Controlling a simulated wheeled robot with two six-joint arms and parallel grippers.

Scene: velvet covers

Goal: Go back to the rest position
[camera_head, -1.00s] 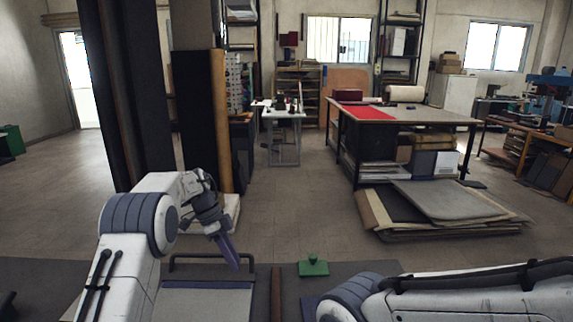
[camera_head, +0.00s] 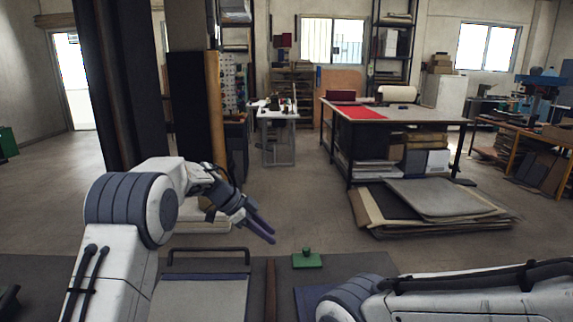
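My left gripper (camera_head: 262,229) is in the air above the work surface, its two purple fingers pointing down and to the right. A narrow gap shows between the fingers, and nothing is held between them. My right arm (camera_head: 440,292) lies across the lower right; its gripper is out of the picture. Below the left gripper is a grey board with a dark bar handle (camera_head: 208,250) at its far edge. A green block with a knob (camera_head: 307,260) stands to the right of the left gripper, apart from it.
The dark work surface (camera_head: 365,264) runs along the bottom. A brown strip (camera_head: 270,290) lies between the board and a blue piece (camera_head: 308,298). Beyond the surface is open floor, with stacked sheets (camera_head: 440,200) and a large table (camera_head: 440,114) farther off.

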